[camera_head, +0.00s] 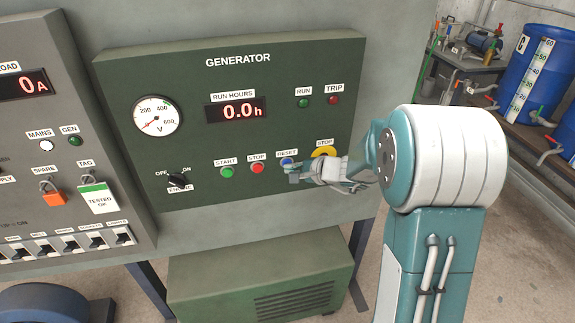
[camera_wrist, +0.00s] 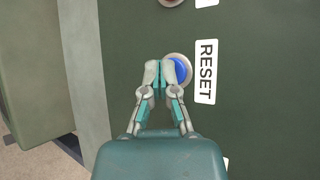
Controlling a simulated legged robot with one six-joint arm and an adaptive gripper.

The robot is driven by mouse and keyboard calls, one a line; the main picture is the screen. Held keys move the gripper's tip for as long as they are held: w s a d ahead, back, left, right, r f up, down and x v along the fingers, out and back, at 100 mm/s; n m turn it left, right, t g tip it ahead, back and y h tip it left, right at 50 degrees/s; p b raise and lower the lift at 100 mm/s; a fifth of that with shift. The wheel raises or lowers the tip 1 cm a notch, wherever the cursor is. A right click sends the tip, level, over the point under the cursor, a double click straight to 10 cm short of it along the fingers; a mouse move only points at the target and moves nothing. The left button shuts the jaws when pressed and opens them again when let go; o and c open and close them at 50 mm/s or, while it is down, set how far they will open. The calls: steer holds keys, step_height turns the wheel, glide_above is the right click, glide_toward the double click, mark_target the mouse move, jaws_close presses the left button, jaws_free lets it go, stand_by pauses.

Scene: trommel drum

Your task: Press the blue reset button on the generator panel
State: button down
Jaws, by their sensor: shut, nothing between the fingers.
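The generator panel (camera_head: 231,110) is a dark green upright plate with a gauge, a display and buttons. The blue reset button (camera_head: 287,161) sits under its RESET label, between the red stop button and the yellow emergency stop. In the wrist view the blue button (camera_wrist: 181,70) has a metal ring and shows just right of my fingertips, partly hidden by them. My gripper (camera_head: 291,173) is shut and empty, its tips at or just in front of the button's lower edge. In the wrist view my gripper (camera_wrist: 159,68) overlaps the button's left side. I cannot tell whether it touches.
The red stop button (camera_head: 257,168) and green start button (camera_head: 227,172) lie to the left. The yellow-ringed stop (camera_head: 324,151) is close on the right, partly behind my wrist. The engine switch (camera_head: 179,180) is further left. A grey load panel (camera_head: 60,130) stands at the left.

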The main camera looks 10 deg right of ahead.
steer(key=shift+s, duration=0.8)
steer(key=shift+s, duration=0.1)
steer(key=s, duration=0.4)
steer(key=shift+s, duration=0.4)
